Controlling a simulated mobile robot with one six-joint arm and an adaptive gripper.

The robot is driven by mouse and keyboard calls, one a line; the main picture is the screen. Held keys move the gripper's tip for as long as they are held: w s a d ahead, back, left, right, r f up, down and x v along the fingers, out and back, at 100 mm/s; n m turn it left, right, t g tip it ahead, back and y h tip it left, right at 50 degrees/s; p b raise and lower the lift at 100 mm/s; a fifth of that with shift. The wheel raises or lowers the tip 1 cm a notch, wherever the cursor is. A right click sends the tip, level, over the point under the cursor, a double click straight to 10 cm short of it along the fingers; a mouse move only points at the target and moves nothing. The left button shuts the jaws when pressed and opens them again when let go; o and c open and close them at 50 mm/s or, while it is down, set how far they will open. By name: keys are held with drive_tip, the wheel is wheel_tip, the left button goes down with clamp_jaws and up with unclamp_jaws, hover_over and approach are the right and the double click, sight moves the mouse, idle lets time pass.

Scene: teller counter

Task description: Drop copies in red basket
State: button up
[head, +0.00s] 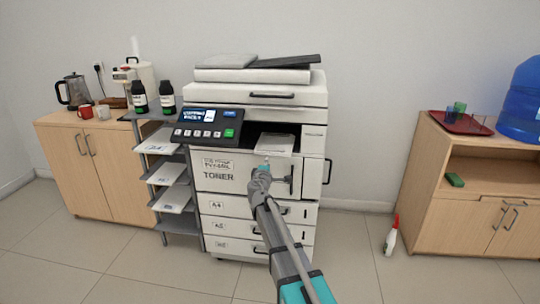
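A large white copier (258,88) stands against the wall in the head view. A light, flat stack that looks like paper copies (274,143) lies in its dark output slot, its front edge toward me. My arm reaches up from the bottom, and my gripper (264,166) is in front of the copier, just below the stack in the picture. I cannot tell whether it touches the stack, and its fingers are too small to read. No red basket shows.
A grey rack (180,240) with paper-laden shelves stands left of the copier. A left cabinet (75,175) holds a kettle and mugs. A right cabinet (435,190) holds a red tray (445,123) with cups. A spray bottle (391,238) stands on the floor.

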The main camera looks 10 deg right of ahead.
sight(271, 152)
drive_tip(key=shift+w, duration=0.15)
drive_tip(key=shift+x, duration=4.9)
clamp_jaws()
drive_tip(key=shift+r+p, duration=1.3)
drive_tip(key=shift+f, duration=0.1)
